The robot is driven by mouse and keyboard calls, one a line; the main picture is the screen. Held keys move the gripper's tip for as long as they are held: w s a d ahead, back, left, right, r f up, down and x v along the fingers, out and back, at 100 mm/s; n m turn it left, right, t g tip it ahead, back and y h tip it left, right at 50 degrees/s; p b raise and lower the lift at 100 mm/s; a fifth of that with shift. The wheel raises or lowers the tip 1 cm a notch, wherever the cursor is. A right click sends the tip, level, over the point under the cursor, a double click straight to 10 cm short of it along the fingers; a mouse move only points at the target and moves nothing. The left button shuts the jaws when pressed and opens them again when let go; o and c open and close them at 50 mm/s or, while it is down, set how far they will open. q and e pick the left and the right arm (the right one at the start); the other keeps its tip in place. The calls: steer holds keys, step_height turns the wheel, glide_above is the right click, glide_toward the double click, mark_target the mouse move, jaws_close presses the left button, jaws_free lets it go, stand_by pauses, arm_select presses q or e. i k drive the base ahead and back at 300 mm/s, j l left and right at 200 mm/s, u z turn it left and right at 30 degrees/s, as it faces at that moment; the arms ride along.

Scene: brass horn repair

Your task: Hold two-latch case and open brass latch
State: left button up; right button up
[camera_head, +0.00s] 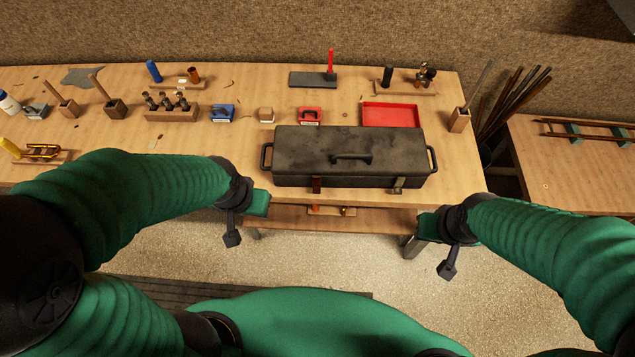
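The dark grey two-latch case (300,150) stands closed at the front edge of the bench, with a handle (352,159) on its lid and one at each end. The brass latch (316,185), brownish, is on its front face left of centre. A second, greyer latch (397,186) is on the front right. My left gripper (258,204) is just in front of the case's left front corner, apart from it. My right gripper (428,227) is below and in front of the right corner, also apart. Nothing shows in either one; their finger gaps cannot be made out.
Behind the case are a red tray (391,115), a red block (310,116), a blue block (222,113) and a red-handled tool (331,62). Wooden tool holders (171,114) stand at left. A lower shelf (290,217) lies under the bench. A second table (580,175) is at right.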

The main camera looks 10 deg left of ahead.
mark_target(316, 179)
steer(key=i+l, duration=0.1)
steer(key=l, duration=0.25)
steer(key=i+l, duration=0.1)
steer(key=l, duration=0.65)
steer(key=l+u, duration=0.2)
steer(key=u, duration=0.2)
steer(key=i+l+u, duration=0.1)
steer(key=l+u, duration=0.2)
steer(key=u, duration=0.15)
steer(key=l+u, duration=0.2)
steer(key=u, duration=0.2)
steer(key=l+u, duration=0.25)
steer(key=u, duration=0.5)
steer(key=k+j, duration=0.05)
